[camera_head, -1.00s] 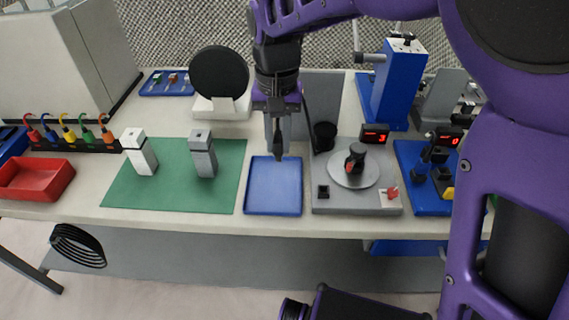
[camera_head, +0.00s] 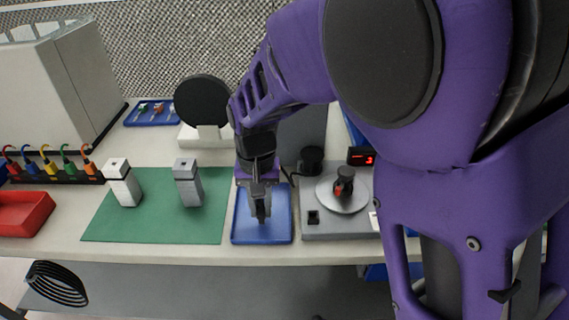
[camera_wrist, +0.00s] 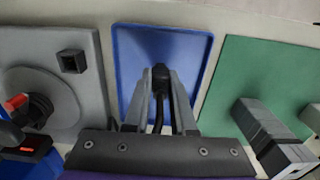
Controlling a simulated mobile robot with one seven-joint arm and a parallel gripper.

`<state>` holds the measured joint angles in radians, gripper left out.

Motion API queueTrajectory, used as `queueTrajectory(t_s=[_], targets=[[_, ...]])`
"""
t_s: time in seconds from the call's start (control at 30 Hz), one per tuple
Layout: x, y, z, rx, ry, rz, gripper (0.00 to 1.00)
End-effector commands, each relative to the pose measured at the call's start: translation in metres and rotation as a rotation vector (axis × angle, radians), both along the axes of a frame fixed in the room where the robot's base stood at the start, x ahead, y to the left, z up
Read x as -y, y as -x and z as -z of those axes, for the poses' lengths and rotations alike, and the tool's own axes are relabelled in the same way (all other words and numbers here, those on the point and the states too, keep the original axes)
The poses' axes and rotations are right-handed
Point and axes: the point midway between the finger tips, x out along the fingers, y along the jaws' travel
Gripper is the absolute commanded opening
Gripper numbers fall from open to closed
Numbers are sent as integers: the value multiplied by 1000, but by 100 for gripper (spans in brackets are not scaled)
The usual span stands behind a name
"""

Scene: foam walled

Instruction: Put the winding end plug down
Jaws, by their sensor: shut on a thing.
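My gripper (camera_head: 261,212) is over the blue tray (camera_head: 240,234) on the workbench, fingers pointing down. In the wrist view my gripper (camera_wrist: 160,85) is shut on a small black plug (camera_wrist: 160,74), with a dark cable hanging from it between the fingers. The plug lies above the middle of the blue tray (camera_wrist: 130,50). I cannot tell whether it touches the tray floor. In the head view the plug is mostly hidden by the fingers. The tray holds nothing else that I can see.
Right of the tray stands a grey unit (camera_head: 320,222) with a round plate and a black-and-red knob (camera_head: 344,182). A green mat (camera_head: 150,220) to the left bears a white block (camera_head: 122,184) and a grey block (camera_head: 188,183). A black disc on a stand (camera_head: 203,102) is behind.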

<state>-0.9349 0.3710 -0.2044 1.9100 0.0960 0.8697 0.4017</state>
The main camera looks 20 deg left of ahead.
Motion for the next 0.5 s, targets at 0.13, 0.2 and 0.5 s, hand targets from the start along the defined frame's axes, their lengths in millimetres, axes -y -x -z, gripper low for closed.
queueTrajectory(t_s=[0.13, 0.2, 0.5], targets=[[0, 0, 2, 0, 0, 0, 0], [0, 0, 4, -1, 0, 0, 0], [0, 0, 3, 0, 0, 0, 54]])
